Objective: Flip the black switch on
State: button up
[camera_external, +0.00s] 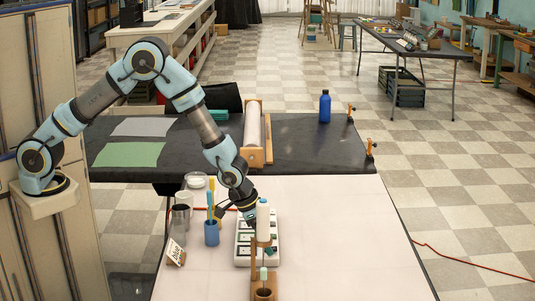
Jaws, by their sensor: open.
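A white panel (240,260) with several small dark and green parts lies on the pale table. At this size I cannot tell which of these parts is the black switch or how it is set. My gripper (238,215) is dark and open, and it points down over the far left part of the panel. It hides some of that part. I cannot tell whether its fingers touch anything. A white bottle-like thing with a blue top (263,222) stands just right of my gripper and hides part of the panel.
A blue cup (211,233) with upright sticks stands close left of my gripper, near clear glasses (180,217) and a small sign (176,252). A wooden stand (264,280) is in front of the panel. The table's right side (350,240) is clear.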

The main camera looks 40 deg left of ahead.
jog(key=shift+c, duration=0.3)
grip_shut()
jog(key=shift+w+d+r+g+y+p, duration=0.25)
jog(key=shift+g+y+p, duration=0.25)
jog(key=shift+p, duration=0.45)
jog(key=shift+d+f+g+y+p, duration=0.1)
jog(key=shift+f+g+y+p, duration=0.05)
jog(key=shift+g+y+p, duration=0.3)
